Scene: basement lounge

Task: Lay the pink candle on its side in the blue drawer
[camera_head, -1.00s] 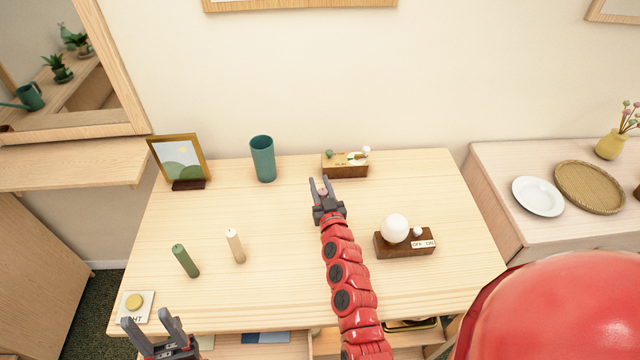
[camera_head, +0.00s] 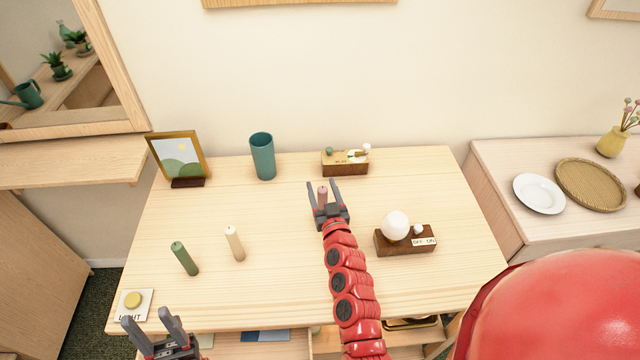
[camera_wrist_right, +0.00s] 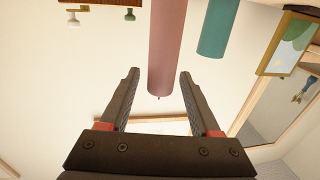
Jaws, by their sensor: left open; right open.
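The pink candle (camera_head: 322,195) stands upright on the table, partly hidden by my right gripper. My right gripper (camera_head: 323,186) is open, with its fingers on either side of the candle. In the right wrist view, which is upside down, the pink candle (camera_wrist_right: 166,45) comes down from the top into the gap between the open fingers (camera_wrist_right: 158,75), with space on both sides. My left gripper (camera_head: 152,316) is open and empty at the table's front left corner. Below the table's front edge, a blue patch (camera_head: 265,337) shows in an open drawer space; most of it is hidden.
A teal cup (camera_head: 263,157), a picture frame (camera_head: 179,160) and a wooden box (camera_head: 345,162) are at the back. A switch block with a white globe (camera_head: 404,242) stands right of my right arm.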

